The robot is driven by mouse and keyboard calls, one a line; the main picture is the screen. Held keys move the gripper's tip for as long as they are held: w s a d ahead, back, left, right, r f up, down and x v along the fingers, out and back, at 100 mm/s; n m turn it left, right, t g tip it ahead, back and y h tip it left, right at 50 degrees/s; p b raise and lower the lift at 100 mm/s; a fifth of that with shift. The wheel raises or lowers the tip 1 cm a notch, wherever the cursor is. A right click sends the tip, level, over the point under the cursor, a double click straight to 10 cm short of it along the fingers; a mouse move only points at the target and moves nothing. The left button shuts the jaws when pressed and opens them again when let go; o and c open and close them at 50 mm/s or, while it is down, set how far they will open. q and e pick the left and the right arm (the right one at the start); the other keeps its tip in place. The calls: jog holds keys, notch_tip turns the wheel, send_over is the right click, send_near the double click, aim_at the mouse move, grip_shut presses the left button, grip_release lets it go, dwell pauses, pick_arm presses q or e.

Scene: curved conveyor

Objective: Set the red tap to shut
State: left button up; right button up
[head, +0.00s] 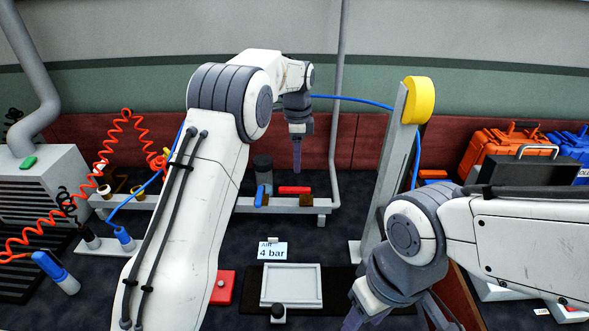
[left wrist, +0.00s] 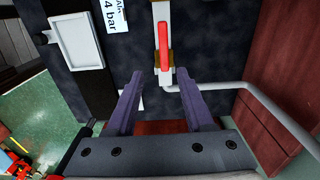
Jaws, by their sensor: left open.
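The red tap's lever (head: 294,190) lies level along the grey pipe rail, in line with it, beside a brass fitting. In the left wrist view the red lever (left wrist: 163,46) also runs along the pipe. My left gripper (head: 297,168) points down just above the red lever in the head view, apart from it. In the left wrist view its two fingers (left wrist: 158,78) are spread and empty, with the lever ahead of the gap between them. My right gripper (head: 385,318) hangs low at the bottom edge of the head view, its fingertips partly cut off.
A blue lever (head: 260,195) stands upright just left of the red one. A label reading 4 bar (head: 272,251) and a white tray (head: 291,267) lie in front. Coiled orange hose (head: 105,150) hangs left.

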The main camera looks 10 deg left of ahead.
aim_at(295, 188)
pick_arm(q)
jog(key=f, duration=1)
jog(key=shift+w+a+f+p, duration=0.25)
jog(key=shift+w+a+p, duration=0.05)
jog(key=shift+a+p, duration=0.1)
grip_shut()
dwell(0.9)
